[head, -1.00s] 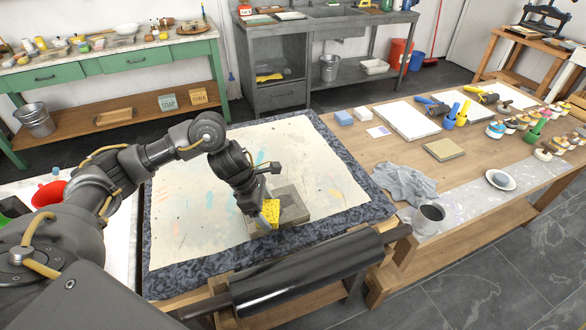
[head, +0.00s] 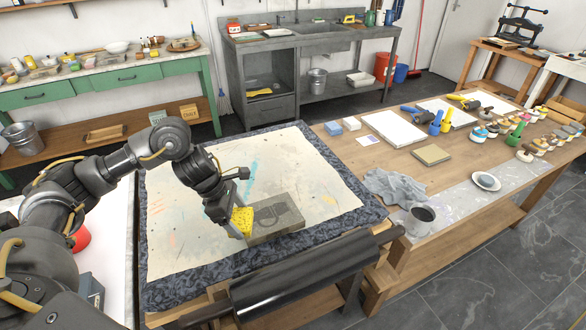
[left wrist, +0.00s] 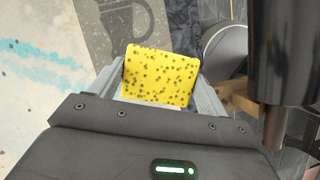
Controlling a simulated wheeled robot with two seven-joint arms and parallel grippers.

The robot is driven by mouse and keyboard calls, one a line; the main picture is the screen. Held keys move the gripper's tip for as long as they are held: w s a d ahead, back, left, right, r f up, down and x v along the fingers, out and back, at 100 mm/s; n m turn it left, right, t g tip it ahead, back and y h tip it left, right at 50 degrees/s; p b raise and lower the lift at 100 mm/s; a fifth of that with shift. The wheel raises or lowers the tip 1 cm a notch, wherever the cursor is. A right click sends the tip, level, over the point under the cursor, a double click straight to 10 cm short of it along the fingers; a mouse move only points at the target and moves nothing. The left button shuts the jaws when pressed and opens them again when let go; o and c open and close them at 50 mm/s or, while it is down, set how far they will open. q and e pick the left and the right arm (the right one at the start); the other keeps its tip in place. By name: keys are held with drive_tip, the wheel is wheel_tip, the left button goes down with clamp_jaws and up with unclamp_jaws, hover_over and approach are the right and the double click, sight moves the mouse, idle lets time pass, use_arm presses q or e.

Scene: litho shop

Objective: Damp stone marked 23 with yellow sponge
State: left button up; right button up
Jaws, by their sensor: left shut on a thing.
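My left gripper (head: 238,224) is shut on the yellow sponge (head: 243,221), which has dark specks. In the left wrist view the sponge (left wrist: 160,78) sits between the two fingers. A grey-brown stone slab (head: 285,222) with a dark curved figure on top lies on the paint-stained sheet (head: 200,245). It also shows in the left wrist view (left wrist: 112,25), just beyond the sponge. The sponge is at the slab's left end; I cannot tell whether they touch. No number is readable on the slab. My right gripper is not in view.
A long black roller (head: 310,275) runs along the front edge of the bed. To the right, a wooden table (head: 340,160) carries a grey cloth (head: 395,187), a cup of dark liquid (head: 420,218) and a tan slab (head: 431,155). The sheet behind the slab is clear.

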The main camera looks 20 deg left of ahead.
use_arm(q)
wheel_tip(320, 180, up, 3)
drive_tip(key=shift+s+a+f+p, duration=0.1)
drive_tip(key=shift+a+p, duration=0.05)
drive_tip(key=shift+p, duration=0.7)
drive_tip(key=shift+r+p, duration=0.8)
drive_tip(key=shift+r, duration=0.35)
